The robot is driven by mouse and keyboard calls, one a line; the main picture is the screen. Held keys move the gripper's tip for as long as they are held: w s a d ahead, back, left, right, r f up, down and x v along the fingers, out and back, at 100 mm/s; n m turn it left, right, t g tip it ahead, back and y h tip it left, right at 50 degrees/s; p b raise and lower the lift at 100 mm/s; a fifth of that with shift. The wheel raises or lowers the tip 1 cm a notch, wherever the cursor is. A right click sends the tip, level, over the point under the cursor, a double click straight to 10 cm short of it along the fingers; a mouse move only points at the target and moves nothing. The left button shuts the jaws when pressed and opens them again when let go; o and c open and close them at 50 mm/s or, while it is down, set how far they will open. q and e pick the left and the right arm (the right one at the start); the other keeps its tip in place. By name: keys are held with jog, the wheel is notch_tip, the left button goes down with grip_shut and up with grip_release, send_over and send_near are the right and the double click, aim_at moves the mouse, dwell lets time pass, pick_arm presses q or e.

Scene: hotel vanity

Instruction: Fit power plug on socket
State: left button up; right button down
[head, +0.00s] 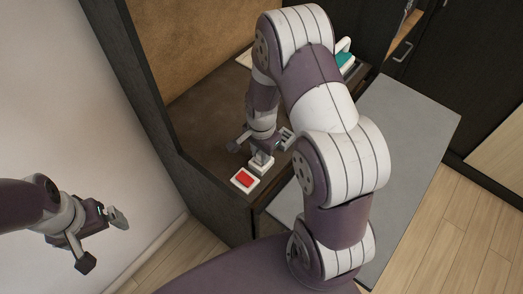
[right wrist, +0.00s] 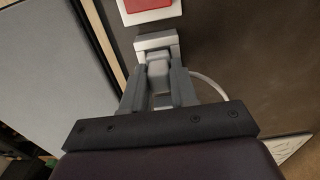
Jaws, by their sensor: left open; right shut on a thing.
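My right gripper (right wrist: 158,80) is shut on a grey plug (right wrist: 158,65) in the right wrist view. The plug's front end meets a white block (right wrist: 156,41); I cannot tell whether it is seated in it or only touching. In the head view the right gripper (head: 262,150) points down over the white block (head: 262,165) at the counter's near end. Beside the block lies a white plate with a red face (head: 244,179), also at the top of the right wrist view (right wrist: 149,6). My left gripper (head: 104,238) is open and empty, left of the counter.
A pale cord (right wrist: 208,84) curves right of the fingers. The dark brown counter (head: 205,120) has free room left of my right arm. A dark upright panel (head: 150,75) edges it. A teal and white item (head: 345,62) stands farther back.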

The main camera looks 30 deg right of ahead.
jog(key=shift+f+b, duration=0.3)
jog(key=shift+f, duration=0.2)
jog(key=c, duration=0.8)
grip_release()
notch_tip(320, 180, up, 13)
jog(key=s+a+n+t, duration=0.1)
jog(key=s+a+n, duration=0.4)
jog(key=s+n, duration=0.4)
jog(key=n+b, duration=0.1)
jog(key=n, duration=0.3)
jog(key=shift+a+n, duration=0.2)
jog(key=shift+n, duration=0.2)
